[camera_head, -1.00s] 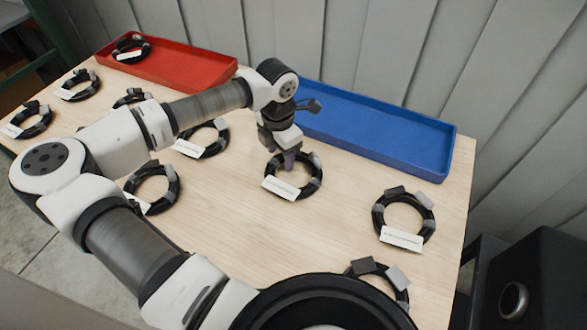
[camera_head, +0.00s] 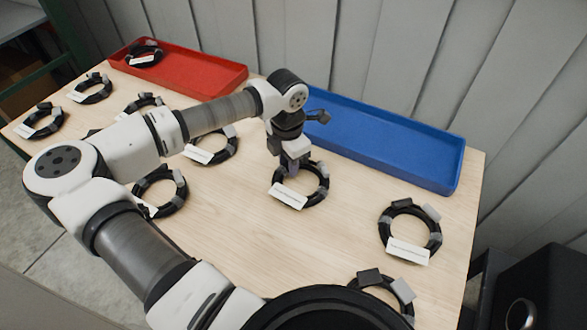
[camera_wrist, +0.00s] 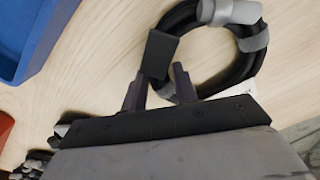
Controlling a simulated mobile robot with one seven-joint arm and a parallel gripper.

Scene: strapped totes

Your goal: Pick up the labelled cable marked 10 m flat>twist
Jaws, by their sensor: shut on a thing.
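A black coiled cable (camera_head: 322,190) with grey wraps and a white label (camera_head: 288,196) is at the middle of the wooden table. The label's print is too small to read. My gripper (camera_head: 293,168) is shut on the back part of this coil. In the wrist view, the two dark fingers (camera_wrist: 160,92) straddle the coil (camera_wrist: 252,62) near a black connector block (camera_wrist: 160,54). A grey plug end (camera_wrist: 230,11) lies at its far side. I cannot tell whether the coil is clear of the table.
A blue tray (camera_head: 400,155) stands behind and right. A red tray (camera_head: 205,78) at back left holds one coil (camera_head: 145,53). Several labelled coils lie around, including one at right (camera_head: 410,228) and one at left (camera_head: 162,190). A grey wall (camera_head: 420,50) stands behind.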

